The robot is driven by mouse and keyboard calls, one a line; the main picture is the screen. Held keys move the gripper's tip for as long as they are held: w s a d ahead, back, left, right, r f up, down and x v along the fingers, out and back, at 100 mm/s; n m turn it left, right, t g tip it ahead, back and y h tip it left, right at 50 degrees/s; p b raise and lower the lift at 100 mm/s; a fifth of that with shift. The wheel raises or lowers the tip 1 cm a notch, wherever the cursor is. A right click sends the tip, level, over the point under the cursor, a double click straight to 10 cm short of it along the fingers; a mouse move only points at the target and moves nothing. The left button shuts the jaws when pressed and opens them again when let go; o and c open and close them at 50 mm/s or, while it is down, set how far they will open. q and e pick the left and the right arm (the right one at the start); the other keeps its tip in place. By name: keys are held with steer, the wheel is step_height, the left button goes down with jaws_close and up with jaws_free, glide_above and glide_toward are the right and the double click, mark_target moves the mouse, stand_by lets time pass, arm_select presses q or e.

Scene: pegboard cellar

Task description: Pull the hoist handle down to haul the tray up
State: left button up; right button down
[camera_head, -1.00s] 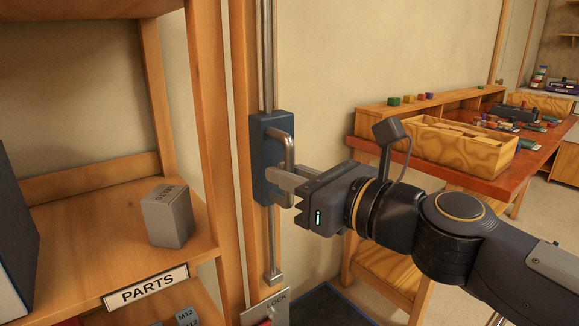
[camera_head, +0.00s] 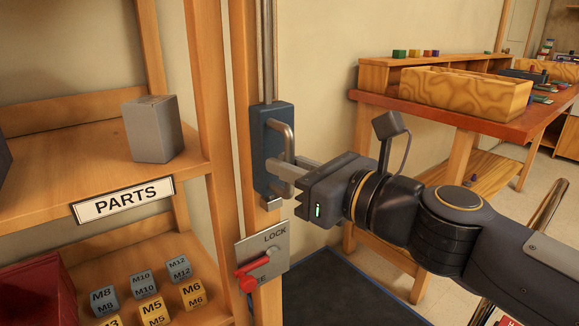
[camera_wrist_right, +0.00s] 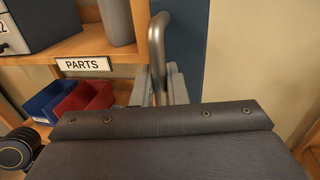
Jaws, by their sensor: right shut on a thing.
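The hoist handle is a bent metal bar (camera_head: 287,140) on a dark blue block (camera_head: 262,152), which rides a vertical metal rail (camera_head: 266,60) on a wooden post. The block sits at or just above the small end stop (camera_head: 270,203) at the rail's foot. My right gripper (camera_head: 283,170) comes in from the right and is shut on the handle's lower part. In the right wrist view its fingers (camera_wrist_right: 163,88) close around the bar (camera_wrist_right: 157,45). The tray is not identifiable in these views.
A plate marked LOCK (camera_head: 262,250) with a red lever (camera_head: 258,270) sits below the rail. Shelves at left hold a grey box (camera_head: 153,130) and labelled blocks (camera_head: 150,310). A workbench (camera_head: 440,114) stands behind my right arm.

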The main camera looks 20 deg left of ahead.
steer(key=shift+a+f, duration=0.1)
steer(key=shift+f, duration=0.3)
steer(key=c, duration=1.6)
jaws_free()
steer(key=shift+o, duration=0.3)
steer(key=shift+r, duration=0.15)
steer(key=p+v, duration=0.1)
steer(key=v, duration=0.7)
steer(key=shift+p, duration=0.3)
